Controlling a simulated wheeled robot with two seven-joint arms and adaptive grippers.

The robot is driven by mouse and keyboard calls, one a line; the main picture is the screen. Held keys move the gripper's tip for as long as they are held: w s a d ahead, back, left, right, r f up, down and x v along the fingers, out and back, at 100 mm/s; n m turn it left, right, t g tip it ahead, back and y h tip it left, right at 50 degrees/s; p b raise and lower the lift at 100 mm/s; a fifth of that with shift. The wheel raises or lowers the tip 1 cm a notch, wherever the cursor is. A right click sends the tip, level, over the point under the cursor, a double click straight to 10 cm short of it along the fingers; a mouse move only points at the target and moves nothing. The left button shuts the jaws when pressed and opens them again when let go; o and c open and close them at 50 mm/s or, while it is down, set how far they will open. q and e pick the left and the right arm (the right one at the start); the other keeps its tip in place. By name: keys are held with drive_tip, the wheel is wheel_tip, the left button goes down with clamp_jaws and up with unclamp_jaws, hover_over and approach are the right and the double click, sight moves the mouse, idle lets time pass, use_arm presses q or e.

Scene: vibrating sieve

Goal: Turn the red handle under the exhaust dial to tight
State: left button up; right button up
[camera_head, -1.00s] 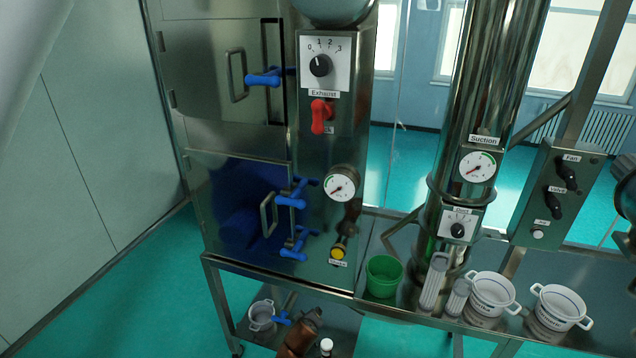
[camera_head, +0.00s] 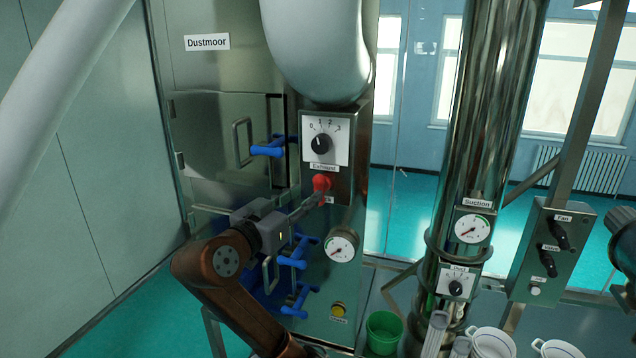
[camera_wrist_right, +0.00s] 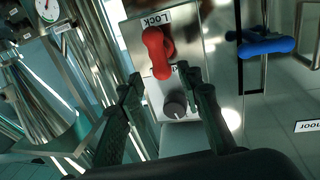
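The red handle (camera_head: 321,183) is on the steel cabinet front, just below the Exhaust dial (camera_head: 321,144). In the right wrist view the red handle (camera_wrist_right: 157,55) lies beside a label reading LOCK, and the dial (camera_wrist_right: 175,105) shows too. My right gripper (camera_head: 314,198) reaches in from the lower left, its fingertips close to the handle and partly covering its lower end. In the right wrist view my right gripper (camera_wrist_right: 163,80) is open, its two fingers apart with the handle ahead between their tips. I cannot tell whether they touch it. My left gripper is not in view.
Blue door handles (camera_head: 268,148) stick out left of the red handle. A pressure gauge (camera_head: 341,247) and a yellow button (camera_head: 338,309) sit below it. A thick white duct (camera_head: 318,50) hangs above the dial. A green bucket (camera_head: 383,331) stands at lower right.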

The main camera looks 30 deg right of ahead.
sight(316, 187)
drive_tip(key=p+x, duration=0.3)
drive_tip(key=x, duration=0.4)
drive_tip(key=shift+d, duration=0.15)
drive_tip(key=shift+w+f, duration=0.1)
clamp_jaws()
